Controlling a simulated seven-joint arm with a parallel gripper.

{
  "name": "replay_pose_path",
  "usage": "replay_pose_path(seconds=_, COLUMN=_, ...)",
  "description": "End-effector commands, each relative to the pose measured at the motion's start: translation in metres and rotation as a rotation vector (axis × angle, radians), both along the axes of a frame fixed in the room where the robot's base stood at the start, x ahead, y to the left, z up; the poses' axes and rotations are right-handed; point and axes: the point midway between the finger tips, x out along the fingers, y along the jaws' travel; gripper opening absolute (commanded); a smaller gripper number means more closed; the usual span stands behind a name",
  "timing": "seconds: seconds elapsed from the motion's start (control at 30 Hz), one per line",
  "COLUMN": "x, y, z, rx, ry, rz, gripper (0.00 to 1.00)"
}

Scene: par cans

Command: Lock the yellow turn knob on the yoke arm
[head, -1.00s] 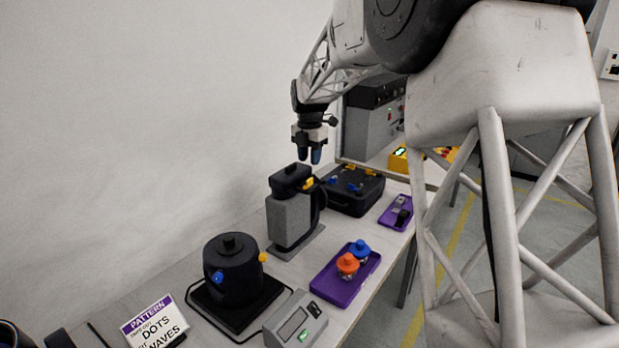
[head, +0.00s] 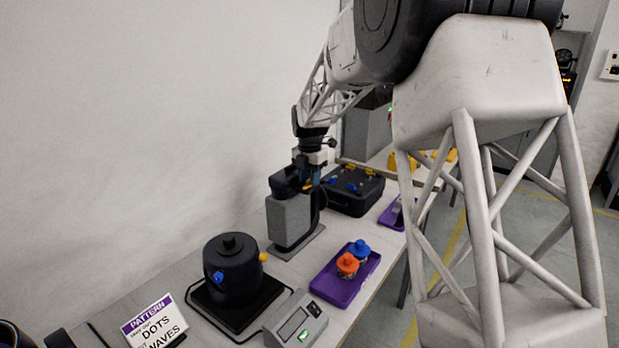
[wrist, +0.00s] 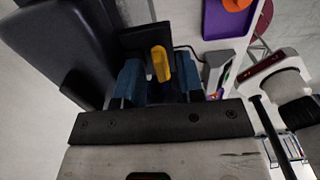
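The yellow turn knob (wrist: 160,63) shows in the wrist view as an upright yellow paddle in front of a dark part of the fixture. My gripper (wrist: 159,80) is open, with one blue fingertip on each side of the knob and a small gap on both sides. In the head view my gripper (head: 308,178) is down at the top of the grey upright block (head: 290,219) with the black yoke arm (head: 284,181). Only a bit of the yellow knob (head: 307,187) shows there, the rest hidden by the fingers.
A black case (head: 352,196) stands just behind the fixture. A purple tray (head: 340,288) with orange and blue knobbed parts lies in front on the right. A black pot (head: 234,272) stands on a dark plate to the left, near a grey meter (head: 296,322).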

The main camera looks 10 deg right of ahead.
Motion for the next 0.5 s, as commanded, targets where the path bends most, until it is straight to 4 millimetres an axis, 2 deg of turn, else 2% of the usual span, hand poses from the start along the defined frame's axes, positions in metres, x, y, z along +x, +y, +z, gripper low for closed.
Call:
replay_pose_path(seconds=0.03, x=0.0000, y=0.0000, z=0.0001, rx=0.000, ry=0.000, rz=0.000, gripper=0.35)
replay_pose_path(seconds=0.27, x=0.0000, y=0.0000, z=0.0002, rx=0.000, ry=0.000, rz=0.000, gripper=0.00)
replay_pose_path(seconds=0.5, x=0.0000, y=0.0000, z=0.0003, rx=0.000, ry=0.000, rz=-0.003, gripper=0.00)
